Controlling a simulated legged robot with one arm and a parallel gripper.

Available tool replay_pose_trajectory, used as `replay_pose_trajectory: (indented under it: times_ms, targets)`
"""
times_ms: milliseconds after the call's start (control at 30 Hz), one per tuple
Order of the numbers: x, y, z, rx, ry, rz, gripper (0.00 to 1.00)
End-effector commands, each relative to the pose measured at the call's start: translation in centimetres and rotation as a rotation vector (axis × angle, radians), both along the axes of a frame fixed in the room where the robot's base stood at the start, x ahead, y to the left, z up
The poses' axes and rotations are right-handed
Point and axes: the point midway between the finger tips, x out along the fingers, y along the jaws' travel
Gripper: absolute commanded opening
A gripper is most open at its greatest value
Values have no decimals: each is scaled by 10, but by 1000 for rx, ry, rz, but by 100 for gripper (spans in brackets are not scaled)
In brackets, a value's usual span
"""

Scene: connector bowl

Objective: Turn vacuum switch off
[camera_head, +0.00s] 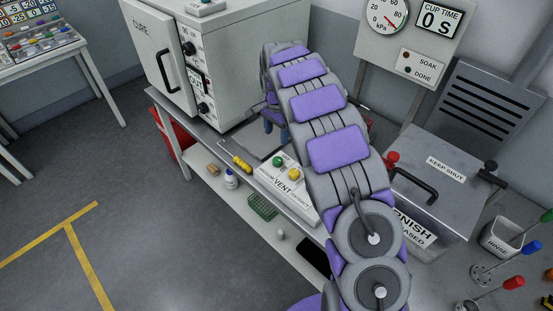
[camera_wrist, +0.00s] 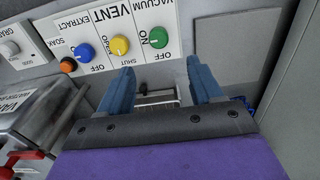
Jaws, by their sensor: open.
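A sloped white panel (camera_head: 287,189) carries the vacuum switch, a green knob (camera_wrist: 158,38) under the word VACUUM. ON and OFF are printed beside the knob; I cannot tell which one it points to. The green knob (camera_head: 278,161) also shows at the panel's left in the head view. A yellow VENT knob (camera_wrist: 119,44) and a blue EXTRACT knob (camera_wrist: 84,52) sit beside it in the wrist view. My gripper (camera_wrist: 161,70) is open, with two blue fingers apart and nothing between them. The green knob lies just beyond the fingertips, apart from them. My arm hides part of the panel in the head view.
A grey CURE oven (camera_head: 235,65) stands behind the panel. A yellow-handled tool (camera_head: 241,164) lies near the bench's front edge. A lidded metal box (camera_head: 435,170) marked KEEP SHUT stands right of my arm. An orange button (camera_wrist: 68,65) is beside the blue knob.

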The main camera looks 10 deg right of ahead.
Motion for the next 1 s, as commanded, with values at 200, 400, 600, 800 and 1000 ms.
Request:
replay_pose_trajectory:
  times_ms: [200,400,600,800,1000]
  targets:
    - [-1,-1,-47,1,2,0,65]
    - [-1,-1,-87,1,4,-1,65]
    - [-2,0,-115,0,4,0,65]
    - [-1,-1,-127,1,-1,0,65]
    - [-1,-1,-128,1,-1,0,65]
